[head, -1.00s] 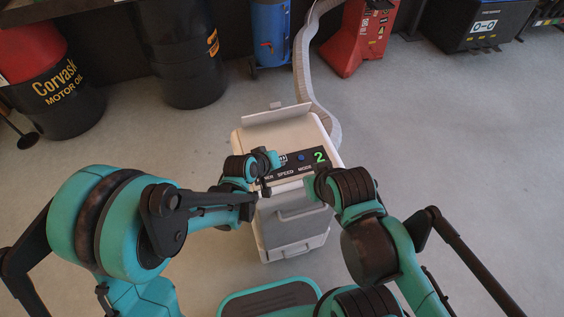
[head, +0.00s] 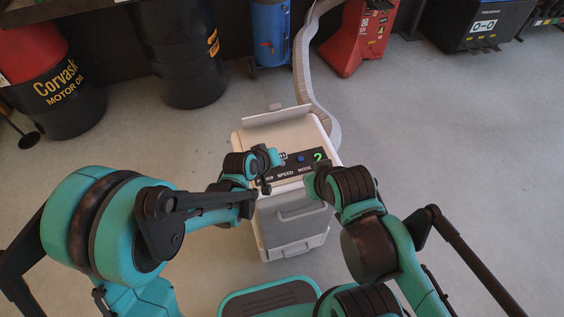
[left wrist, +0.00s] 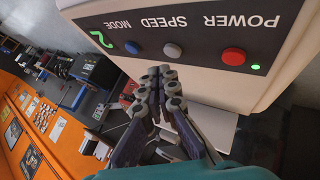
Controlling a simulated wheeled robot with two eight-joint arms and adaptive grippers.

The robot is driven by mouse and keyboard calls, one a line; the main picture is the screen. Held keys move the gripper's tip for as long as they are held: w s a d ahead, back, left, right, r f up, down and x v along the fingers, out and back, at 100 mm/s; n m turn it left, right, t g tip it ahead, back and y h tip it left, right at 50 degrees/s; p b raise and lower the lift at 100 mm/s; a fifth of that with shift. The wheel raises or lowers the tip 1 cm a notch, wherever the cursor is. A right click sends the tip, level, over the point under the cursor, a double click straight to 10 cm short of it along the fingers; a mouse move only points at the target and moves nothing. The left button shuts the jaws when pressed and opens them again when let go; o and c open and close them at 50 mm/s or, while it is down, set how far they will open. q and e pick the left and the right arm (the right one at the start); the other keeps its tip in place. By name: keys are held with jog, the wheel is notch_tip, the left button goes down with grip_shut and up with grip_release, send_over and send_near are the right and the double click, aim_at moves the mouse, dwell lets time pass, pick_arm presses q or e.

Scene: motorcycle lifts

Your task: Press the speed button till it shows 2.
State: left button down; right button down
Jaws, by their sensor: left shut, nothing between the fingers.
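The white machine (head: 316,133) has a black panel with POWER, SPEED and MODE labels. Its green display (head: 318,155) reads 2; the display also shows upside down in the left wrist view (left wrist: 100,39). In that view the grey speed button (left wrist: 172,50) sits between the red power button (left wrist: 234,56) and a dark blue mode button (left wrist: 132,47). My left gripper (left wrist: 160,75) is shut and empty, its fingertips just in front of the panel and apart from the speed button. In the head view my left gripper (head: 272,160) covers the panel's left part.
A grey hose (head: 303,65) runs up behind the machine. A red stand (head: 355,40), a blue cylinder (head: 270,35) and black drums (head: 180,60) stand at the back. My right arm is close to the machine's right front. The floor to either side is clear.

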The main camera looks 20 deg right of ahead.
pick_arm(q)
jog(key=shift+r+p, duration=1.65)
jog(key=shift+r, duration=0.75)
jog(key=s+a+r+y, duration=0.1)
jog(key=a+r, duration=0.2)
jog(key=a, duration=0.2)
jog(key=a+r+y, duration=0.1)
jog(key=a+r, duration=0.2)
jog(key=a, duration=0.2)
jog(key=s+a+r+y, duration=0.2)
jog(key=s+a, duration=0.5)
jog(key=a, duration=0.4)
jog(key=s+a+r+y, duration=0.2)
jog(key=s+a, duration=0.6)
jog(key=a, duration=0.3)
jog(key=shift+s+a+t+y, duration=0.15)
jog(key=shift+s+t+y, duration=0.05)
jog(key=shift+t+y, duration=0.1)
